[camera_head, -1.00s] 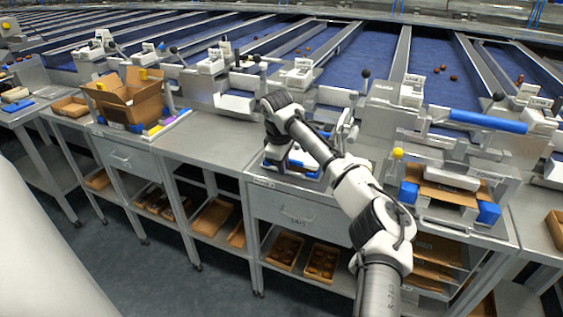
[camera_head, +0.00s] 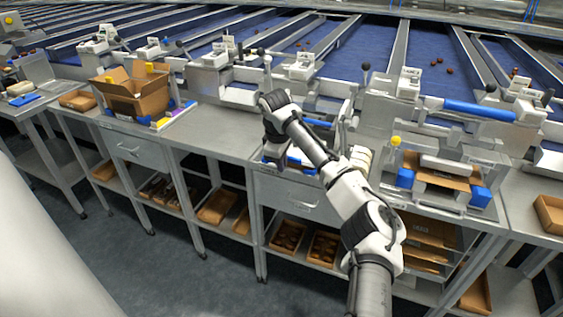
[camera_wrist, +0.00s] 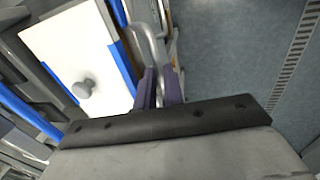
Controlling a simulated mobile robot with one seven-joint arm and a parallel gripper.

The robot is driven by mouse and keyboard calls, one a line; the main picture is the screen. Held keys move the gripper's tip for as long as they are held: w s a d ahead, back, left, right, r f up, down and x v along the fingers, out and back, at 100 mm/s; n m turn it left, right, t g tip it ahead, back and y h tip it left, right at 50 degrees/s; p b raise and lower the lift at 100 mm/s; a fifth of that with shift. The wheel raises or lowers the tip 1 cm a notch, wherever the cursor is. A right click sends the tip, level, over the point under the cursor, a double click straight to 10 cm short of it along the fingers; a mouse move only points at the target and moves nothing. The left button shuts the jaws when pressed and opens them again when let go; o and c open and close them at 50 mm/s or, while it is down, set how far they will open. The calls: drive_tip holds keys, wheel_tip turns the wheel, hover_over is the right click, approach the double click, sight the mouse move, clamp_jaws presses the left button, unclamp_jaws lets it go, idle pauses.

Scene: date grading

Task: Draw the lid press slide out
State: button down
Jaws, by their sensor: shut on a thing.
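In the wrist view, the lid press slide (camera_wrist: 72,52) is a white plate with blue edging and a round grey knob (camera_wrist: 84,88) on top. A bent metal handle (camera_wrist: 147,42) stands at its side. My gripper (camera_wrist: 160,86) has its purple-grey fingers shut on this handle. In the head view, my arm reaches down to the bench front above a grey drawer. My arm hides most of the slide and my fingertips there; only bits of blue and white show.
An open cardboard box (camera_head: 139,94) stands on the bench to the left. A fixture with blue blocks and a yellow knob (camera_head: 396,141) stands close on the right. Cardboard trays (camera_head: 287,236) lie on the lower shelf. The floor (camera_head: 150,275) in front is clear.

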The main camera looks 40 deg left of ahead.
drive_tip(key=shift+s+f, duration=0.2)
drive_tip(key=shift+s, duration=0.05)
drive_tip(key=c, duration=1.8)
unclamp_jaws()
drive_tip(key=shift+d+r, duration=0.1)
drive_tip(key=shift+r, duration=0.2)
drive_tip(key=r, duration=0.4)
drive_tip(key=s+r+b, duration=0.1)
drive_tip(key=r, duration=0.4)
drive_tip(key=s+r+b, duration=0.1)
drive_tip(key=r, duration=0.3)
drive_tip(key=shift+s+d+r, duration=0.15)
drive_tip(key=shift+s+d, duration=0.1)
